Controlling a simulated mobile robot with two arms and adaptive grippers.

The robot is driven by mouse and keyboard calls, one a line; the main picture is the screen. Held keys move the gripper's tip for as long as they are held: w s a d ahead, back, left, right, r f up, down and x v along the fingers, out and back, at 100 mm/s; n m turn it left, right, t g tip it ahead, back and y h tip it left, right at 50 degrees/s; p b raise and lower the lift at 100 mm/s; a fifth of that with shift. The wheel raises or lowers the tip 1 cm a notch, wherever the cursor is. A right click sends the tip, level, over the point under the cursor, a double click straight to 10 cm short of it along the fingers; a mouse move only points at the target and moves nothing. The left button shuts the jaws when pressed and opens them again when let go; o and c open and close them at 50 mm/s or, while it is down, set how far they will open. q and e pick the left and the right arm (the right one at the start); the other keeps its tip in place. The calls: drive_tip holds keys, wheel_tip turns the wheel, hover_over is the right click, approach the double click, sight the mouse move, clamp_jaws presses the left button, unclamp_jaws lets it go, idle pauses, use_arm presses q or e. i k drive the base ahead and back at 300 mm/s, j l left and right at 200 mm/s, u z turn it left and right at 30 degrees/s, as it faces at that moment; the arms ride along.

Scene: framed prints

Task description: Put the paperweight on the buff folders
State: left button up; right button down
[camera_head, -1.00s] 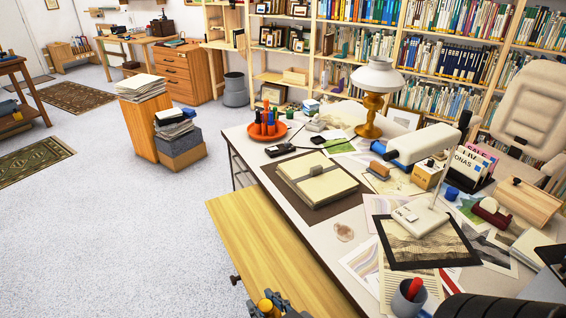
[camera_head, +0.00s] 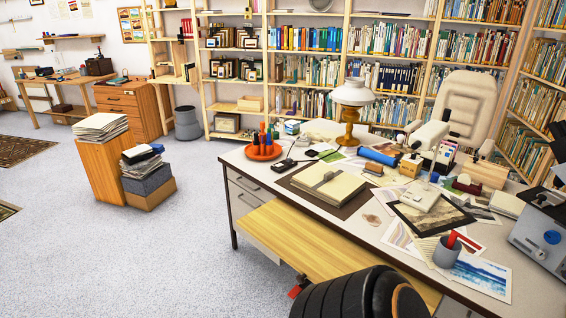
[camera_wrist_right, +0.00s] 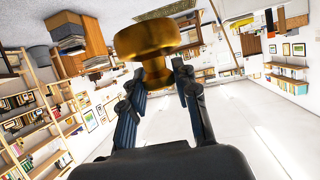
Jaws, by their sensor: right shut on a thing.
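The buff folders (camera_head: 322,182) lie as a flat stack on a dark brown mat (camera_head: 297,190) at the near left part of the desk. A small greyish strip or clip lies across their top. The paperweight (camera_wrist_right: 148,38) is a rounded brass knob shape, seen in the right wrist view. My right gripper (camera_wrist_right: 160,76) is shut on it, with a dark finger on each side of its narrower part. The gripper and paperweight do not show in the head view, so their distance from the folders cannot be told. My left gripper is in neither current view.
On the desk (camera_head: 240,160) stand an orange tray with bottles (camera_head: 264,150), a lamp (camera_head: 352,97), prints and a grey pen cup (camera_head: 446,252). A pulled-out wooden board (camera_head: 300,238) juts out in front.

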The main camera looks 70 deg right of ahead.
sight(344, 186)
drive_tip(key=i+z, duration=0.7)
drive_tip(key=i, duration=0.2)
drive_tip(key=i+j+z, duration=0.7)
drive_tip(key=i, duration=0.15)
drive_tip(key=i+l+z, duration=0.35)
drive_tip(key=z, duration=0.15)
drive_tip(key=i+l+z, duration=0.2)
drive_tip(key=i+z, duration=0.6)
drive_tip(key=z, duration=0.15)
drive_tip(key=i+l+z, duration=0.1)
drive_tip(key=i+l, duration=0.1)
